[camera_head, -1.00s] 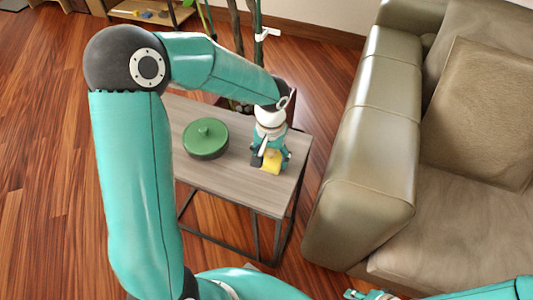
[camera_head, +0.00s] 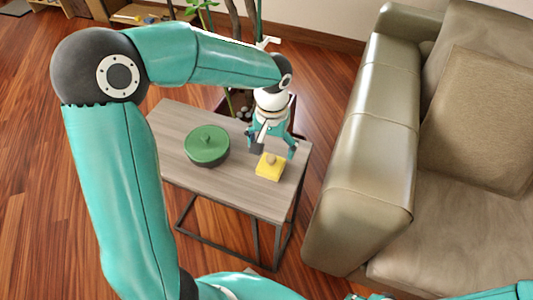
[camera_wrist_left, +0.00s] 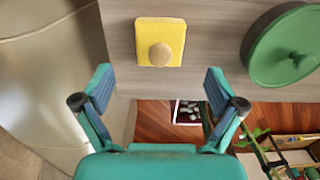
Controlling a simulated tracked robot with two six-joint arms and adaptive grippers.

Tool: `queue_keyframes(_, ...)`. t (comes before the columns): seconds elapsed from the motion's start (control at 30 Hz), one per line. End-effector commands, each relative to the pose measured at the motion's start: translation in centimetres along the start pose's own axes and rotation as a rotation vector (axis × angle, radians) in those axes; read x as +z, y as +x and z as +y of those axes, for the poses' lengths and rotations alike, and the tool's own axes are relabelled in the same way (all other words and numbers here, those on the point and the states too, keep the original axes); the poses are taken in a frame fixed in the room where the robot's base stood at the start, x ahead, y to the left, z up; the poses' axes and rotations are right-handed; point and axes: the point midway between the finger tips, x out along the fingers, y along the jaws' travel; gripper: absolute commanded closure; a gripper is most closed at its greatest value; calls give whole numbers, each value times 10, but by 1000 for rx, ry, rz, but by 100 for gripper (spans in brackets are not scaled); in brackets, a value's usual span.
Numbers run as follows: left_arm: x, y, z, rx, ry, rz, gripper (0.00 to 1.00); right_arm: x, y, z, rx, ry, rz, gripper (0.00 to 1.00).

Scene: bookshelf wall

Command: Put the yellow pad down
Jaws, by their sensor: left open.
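The yellow pad (camera_head: 270,172) is a small square block with a round tan knob on top. It lies flat on the grey wooden side table (camera_head: 235,192), near the table's right end. In the left wrist view the pad (camera_wrist_left: 174,28) lies beyond my fingertips, with nothing touching it. My left gripper (camera_head: 273,150) is open and empty, just behind the pad in the head view. Its two spread fingers (camera_wrist_left: 158,88) show in the left wrist view with a gap between them. Only a small part of my right arm shows at the bottom right; its gripper's fingers cannot be made out.
A green lidded pot (camera_head: 207,146) stands on the table to the left of the pad. A beige leather sofa (camera_head: 362,160) stands close to the table's right. A plant (camera_head: 243,45) is behind the table. The tabletop in front of the pot is clear.

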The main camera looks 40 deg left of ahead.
Motion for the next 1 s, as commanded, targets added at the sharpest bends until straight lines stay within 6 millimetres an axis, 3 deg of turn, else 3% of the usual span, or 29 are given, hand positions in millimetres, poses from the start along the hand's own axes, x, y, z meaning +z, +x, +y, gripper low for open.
queue_keyframes(0.1, 0, -24, 0, 2, -1, 3, 5, 0, -5, -2, 0, 0, 0, 60)
queue_keyframes(0.3, 0, -43, 0, 1, 0, 1, 5, 0, -8, -3, 0, 0, 0, 60)
queue_keyframes(1.0, 0, -46, 0, 0, 1, -1, 5, 0, -8, -3, 0, 0, 0, 60)
